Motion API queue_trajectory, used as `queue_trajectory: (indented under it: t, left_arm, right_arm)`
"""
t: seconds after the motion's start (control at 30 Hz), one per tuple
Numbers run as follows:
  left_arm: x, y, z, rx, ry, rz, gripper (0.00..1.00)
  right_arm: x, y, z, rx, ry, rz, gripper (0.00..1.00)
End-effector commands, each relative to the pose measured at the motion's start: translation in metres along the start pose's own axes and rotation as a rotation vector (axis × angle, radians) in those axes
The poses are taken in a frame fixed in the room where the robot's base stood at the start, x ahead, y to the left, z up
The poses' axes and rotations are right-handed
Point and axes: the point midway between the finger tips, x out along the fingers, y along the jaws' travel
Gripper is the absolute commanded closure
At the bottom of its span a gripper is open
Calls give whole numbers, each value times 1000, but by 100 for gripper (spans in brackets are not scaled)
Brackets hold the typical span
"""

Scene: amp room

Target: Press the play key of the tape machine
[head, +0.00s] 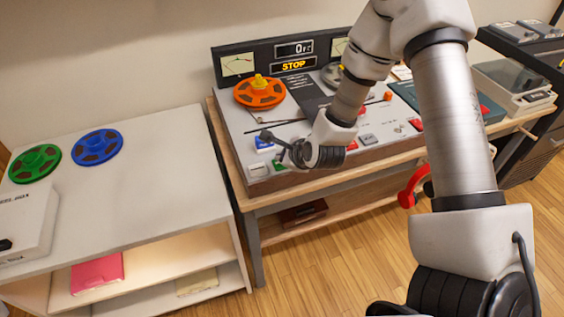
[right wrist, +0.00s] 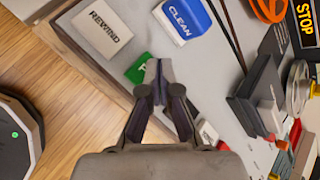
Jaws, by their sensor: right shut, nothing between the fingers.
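The tape machine (head: 240,130) stands on a wooden table, with an orange reel on top and a lit STOP sign (head: 292,65). My right gripper (head: 288,157) is at its front left corner, among the keys. In the right wrist view the shut, empty fingertips (right wrist: 158,74) are right beside a green key (right wrist: 138,68), overlapping its right part and most of its lettering. I cannot tell whether they touch it. The green key also shows beside the gripper in the head view (head: 278,165). A white REWIND key (right wrist: 102,27) and a blue CLEAN key (right wrist: 183,19) are close by. My left gripper is out of view.
Left of the machine a pale table (head: 165,160) carries a green reel (head: 35,163), a blue reel (head: 97,147) and a white box (head: 25,220). More equipment (head: 515,85) stands at the right. My right arm hides part of the machine's right side.

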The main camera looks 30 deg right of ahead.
Motion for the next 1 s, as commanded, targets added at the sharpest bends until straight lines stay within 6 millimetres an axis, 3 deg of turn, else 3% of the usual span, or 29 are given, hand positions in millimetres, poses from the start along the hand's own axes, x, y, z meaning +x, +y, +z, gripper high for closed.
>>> queue_trajectory:
  t: [0.57, 1.0]
  left_arm:
    - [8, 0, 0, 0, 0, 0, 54]
    - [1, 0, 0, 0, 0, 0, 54]
  right_arm:
    - [5, 4, -4, 0, 0, 0, 100]
    - [-1, -1, 1, 0, 0, 0, 100]
